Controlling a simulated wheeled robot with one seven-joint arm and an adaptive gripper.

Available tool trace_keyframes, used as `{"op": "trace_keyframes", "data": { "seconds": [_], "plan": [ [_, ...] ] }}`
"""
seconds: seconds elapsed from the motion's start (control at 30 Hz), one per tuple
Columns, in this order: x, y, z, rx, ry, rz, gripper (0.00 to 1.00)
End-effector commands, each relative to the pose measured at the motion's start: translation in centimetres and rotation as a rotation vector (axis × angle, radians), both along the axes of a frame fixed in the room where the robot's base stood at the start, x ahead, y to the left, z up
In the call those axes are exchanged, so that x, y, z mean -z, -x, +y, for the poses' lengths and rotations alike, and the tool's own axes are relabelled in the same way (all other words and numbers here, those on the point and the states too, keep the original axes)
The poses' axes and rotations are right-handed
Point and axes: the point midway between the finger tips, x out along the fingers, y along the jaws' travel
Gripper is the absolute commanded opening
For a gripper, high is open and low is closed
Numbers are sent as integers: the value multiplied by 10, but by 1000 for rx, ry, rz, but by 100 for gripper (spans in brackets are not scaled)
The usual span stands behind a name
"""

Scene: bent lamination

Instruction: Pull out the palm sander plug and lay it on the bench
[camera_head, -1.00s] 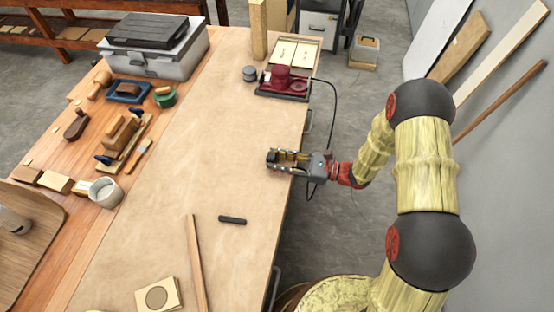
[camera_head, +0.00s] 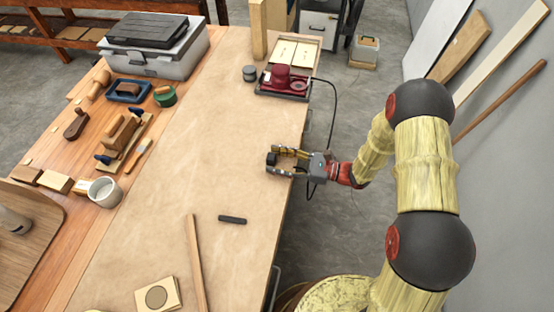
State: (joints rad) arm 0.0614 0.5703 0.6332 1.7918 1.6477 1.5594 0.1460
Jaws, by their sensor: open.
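The red palm sander (camera_head: 276,78) sits in a dark tray at the far right part of the bench (camera_head: 180,215). Its black cord (camera_head: 334,110) runs over the bench's right edge, hangs down, passes behind my wrist and shows again as a short loop below it. My gripper (camera_head: 272,164) reaches in from the right over the bench's right edge, fingers pointing left.
A small dark bar (camera_head: 232,220) and a wooden strip (camera_head: 197,262) lie on the bench in front of my gripper. Hand planes, a white mug (camera_head: 104,192) and a grey toolbox (camera_head: 155,50) stand on the left. The middle of the bench is clear.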

Motion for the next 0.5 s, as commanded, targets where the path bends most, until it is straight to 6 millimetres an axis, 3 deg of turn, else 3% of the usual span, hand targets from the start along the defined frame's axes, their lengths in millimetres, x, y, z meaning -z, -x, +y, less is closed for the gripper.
{"op": "trace_keyframes", "data": {
  "seconds": [0.27, 0.5],
  "plan": [
    [0, 1, -14, 3, 1, 0, 48],
    [1, 7, -62, 6, 0, 1, 48]
  ]
}}
